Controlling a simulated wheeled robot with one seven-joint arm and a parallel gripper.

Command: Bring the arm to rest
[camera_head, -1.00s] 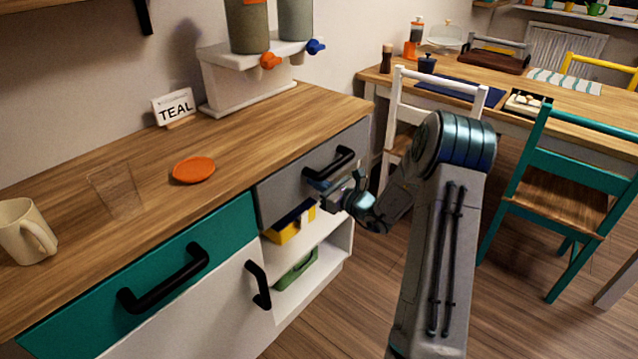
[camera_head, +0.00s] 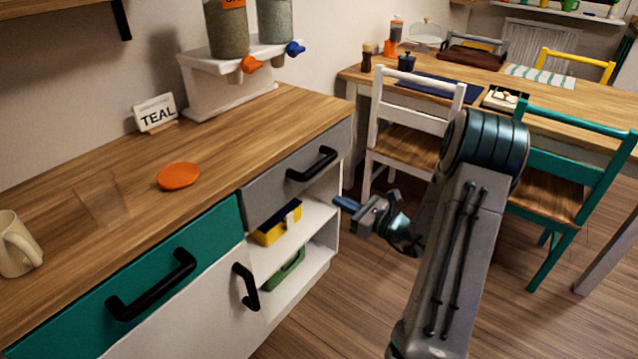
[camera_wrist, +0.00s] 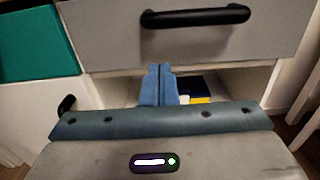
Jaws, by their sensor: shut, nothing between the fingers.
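My gripper (camera_head: 345,204) is shut and empty, with its blue fingers together. In the head view it hangs in the air to the right of the cabinet's open shelves, below and right of the grey drawer (camera_head: 268,185). In the wrist view the fingertips (camera_wrist: 158,72) point at the cabinet, below the grey drawer front (camera_wrist: 110,40) and its black handle (camera_wrist: 195,17). The grey drawer looks closed. My arm is bent, with its elbow high at the right of the head view.
A blue and yellow box (camera_head: 277,223) and a green tray (camera_head: 284,270) sit on the shelves. The teal drawer (camera_head: 130,280) is at left. A white chair (camera_head: 410,140) and a teal chair (camera_head: 560,180) stand by the table. Open floor lies between cabinet and chairs.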

